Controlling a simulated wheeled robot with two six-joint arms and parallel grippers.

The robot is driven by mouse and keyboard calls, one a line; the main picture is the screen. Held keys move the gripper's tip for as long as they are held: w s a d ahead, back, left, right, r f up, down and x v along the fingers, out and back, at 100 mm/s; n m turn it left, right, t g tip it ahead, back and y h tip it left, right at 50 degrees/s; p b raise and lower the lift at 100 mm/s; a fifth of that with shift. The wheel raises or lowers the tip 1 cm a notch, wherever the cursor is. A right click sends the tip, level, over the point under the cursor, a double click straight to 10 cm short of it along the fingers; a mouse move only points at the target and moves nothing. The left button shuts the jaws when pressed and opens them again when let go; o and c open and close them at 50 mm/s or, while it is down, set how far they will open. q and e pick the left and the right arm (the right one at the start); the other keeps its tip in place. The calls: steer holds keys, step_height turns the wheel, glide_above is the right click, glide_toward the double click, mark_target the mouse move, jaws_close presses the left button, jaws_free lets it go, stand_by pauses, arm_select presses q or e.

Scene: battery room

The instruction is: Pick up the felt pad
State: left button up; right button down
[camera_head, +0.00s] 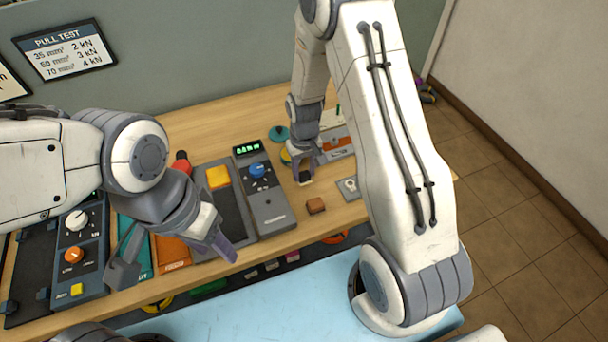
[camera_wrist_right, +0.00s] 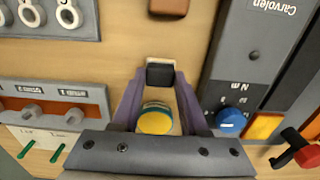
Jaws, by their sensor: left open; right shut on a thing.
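A small black block with a pale face, which looks like the felt pad (camera_wrist_right: 160,75), is between the purple fingertips of my right gripper (camera_wrist_right: 161,84). In the head view the right gripper (camera_head: 305,174) is low over the right part of the wooden bench, with the black block (camera_head: 305,178) between its fingers. I cannot tell whether the block touches the bench. My left gripper (camera_head: 174,262) is open and empty over the bench's front edge, its fingers wide apart.
A brown block (camera_head: 316,205) lies just in front of the right gripper. A grey meter with a blue knob (camera_head: 257,170) stands left of it. A yellow-topped round item (camera_wrist_right: 155,122) shows between the right fingers. Bare wood surrounds the brown block.

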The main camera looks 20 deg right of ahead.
steer(key=r, duration=0.1)
steer(key=r+b, duration=0.1)
steer(key=r, duration=0.1)
steer(key=shift+s+d, duration=0.2)
steer(key=shift+d, duration=0.1)
steer(key=s+d+r+b, duration=0.1)
steer(key=s+d+r, duration=0.5)
steer(key=s+d, duration=0.1)
steer(key=shift+s+d+r+b, duration=0.2)
steer(key=shift+s+b, duration=0.2)
steer(key=shift+s, duration=0.15)
steer(key=c, duration=1.2)
jaws_free()
jaws_close()
